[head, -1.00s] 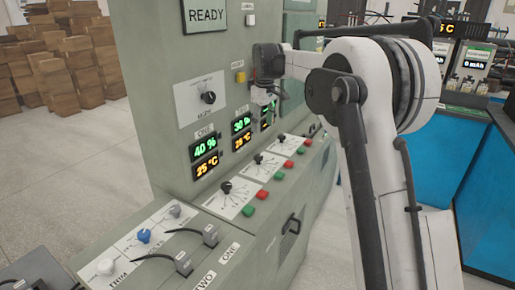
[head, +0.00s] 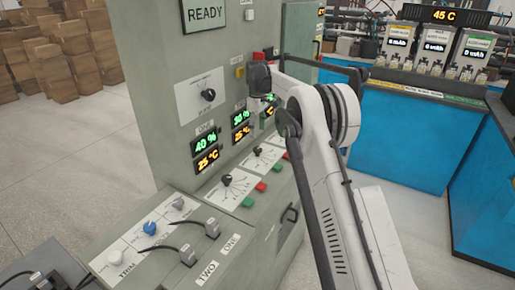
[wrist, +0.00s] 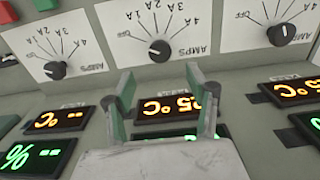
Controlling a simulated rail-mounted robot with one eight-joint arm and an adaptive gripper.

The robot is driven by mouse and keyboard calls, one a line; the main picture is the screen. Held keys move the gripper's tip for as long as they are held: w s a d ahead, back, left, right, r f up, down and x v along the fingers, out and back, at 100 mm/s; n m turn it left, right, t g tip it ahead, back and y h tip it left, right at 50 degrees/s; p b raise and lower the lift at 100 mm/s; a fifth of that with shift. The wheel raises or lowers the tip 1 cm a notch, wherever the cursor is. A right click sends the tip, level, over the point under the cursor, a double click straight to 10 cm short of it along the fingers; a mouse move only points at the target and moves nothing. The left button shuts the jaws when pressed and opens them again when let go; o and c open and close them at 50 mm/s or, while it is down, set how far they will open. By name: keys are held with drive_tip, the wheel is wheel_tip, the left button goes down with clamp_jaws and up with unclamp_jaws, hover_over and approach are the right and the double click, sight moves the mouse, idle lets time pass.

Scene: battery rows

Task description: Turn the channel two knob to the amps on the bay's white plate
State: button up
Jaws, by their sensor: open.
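Three round black knobs sit on white dial plates marked AMPS, from OFF to 4A, upside down in the wrist view: the left knob (wrist: 55,70), the middle knob (wrist: 159,51) and the right knob (wrist: 281,35). Their channel labels are not readable there, and their exact settings are unclear. My gripper (wrist: 166,95) is open and empty, its fingers spread below the middle knob, apart from it. In the head view, my gripper (head: 268,100) is near the upright panel, beside the displays, partly hidden. The nearer dial knobs (head: 227,180) and (head: 257,151) stand on the sloped desk.
A white plate (head: 190,103) with a black knob is on the upright panel; its text is unreadable. Red (head: 261,187) and green (head: 248,202) buttons line the desk edge. Trim knobs and plugged cables are in front. Blue counters (head: 395,135) stand at the right.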

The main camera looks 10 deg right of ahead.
sight(258, 148)
wheel_tip(258, 148, down, 9)
drive_tip(key=shift+f, duration=0.1)
idle(0.3)
drive_tip(key=c, duration=1.2)
drive_tip(key=shift+o, duration=0.2)
drive_tip(key=shift+m, duration=0.4)
drive_tip(key=m+b, duration=0.2)
drive_tip(key=m, duration=0.2)
drive_tip(key=shift+m, duration=0.3)
drive_tip(key=m+b, duration=0.1)
drive_tip(key=m, duration=0.5)
drive_tip(key=shift+b, duration=0.35)
drive_tip(key=shift+m, duration=0.3)
